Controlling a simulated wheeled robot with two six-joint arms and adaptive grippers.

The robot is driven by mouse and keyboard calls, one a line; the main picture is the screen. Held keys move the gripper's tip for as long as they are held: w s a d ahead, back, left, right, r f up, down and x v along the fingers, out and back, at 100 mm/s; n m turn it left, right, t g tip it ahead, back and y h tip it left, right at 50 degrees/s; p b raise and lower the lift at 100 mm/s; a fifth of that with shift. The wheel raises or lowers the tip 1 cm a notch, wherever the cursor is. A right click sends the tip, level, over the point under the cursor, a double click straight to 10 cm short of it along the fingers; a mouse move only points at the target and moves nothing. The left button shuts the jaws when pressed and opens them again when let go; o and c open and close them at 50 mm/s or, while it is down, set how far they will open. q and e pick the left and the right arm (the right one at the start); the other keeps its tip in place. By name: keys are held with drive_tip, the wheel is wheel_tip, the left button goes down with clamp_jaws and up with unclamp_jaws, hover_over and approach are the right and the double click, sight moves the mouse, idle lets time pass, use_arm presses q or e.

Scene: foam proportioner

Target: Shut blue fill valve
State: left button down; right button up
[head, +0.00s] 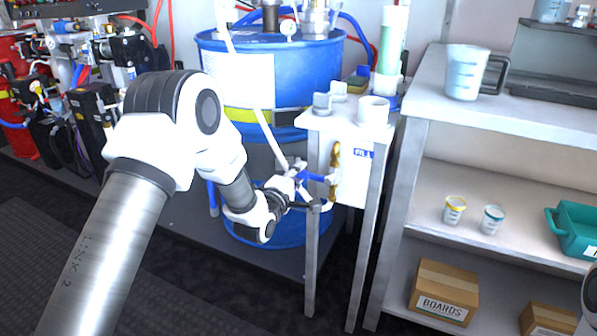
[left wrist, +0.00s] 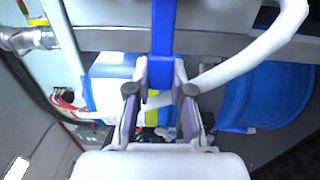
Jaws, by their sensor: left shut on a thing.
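The blue fill valve handle (head: 316,177) is on the pipework at the front of a small grey stand, beside a brass fitting (head: 335,160) and a blue FILL label (head: 363,154). My left gripper (head: 297,183) reaches it from the left. In the left wrist view the blue handle (left wrist: 162,28) comes down between the two fingers of my left gripper (left wrist: 161,88), which is shut on it. The valve body is too small to read clearly. My right gripper is not in view.
A large blue drum (head: 290,75) stands behind the stand, with a white hose running down before it. A white cup (head: 373,111) sits on the stand. A grey shelf unit (head: 418,85) with a jug (head: 465,72) and a box (head: 443,292) stands at right.

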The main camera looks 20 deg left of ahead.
use_arm(q)
drive_tip(key=shift+f, duration=0.1)
idle(0.3)
drive_tip(key=c, duration=1)
unclamp_jaws()
drive_tip(key=shift+s, duration=0.1)
drive_tip(key=s, duration=1.1)
drive_tip(key=shift+s+a, duration=0.15)
drive_tip(key=shift+s, duration=0.25)
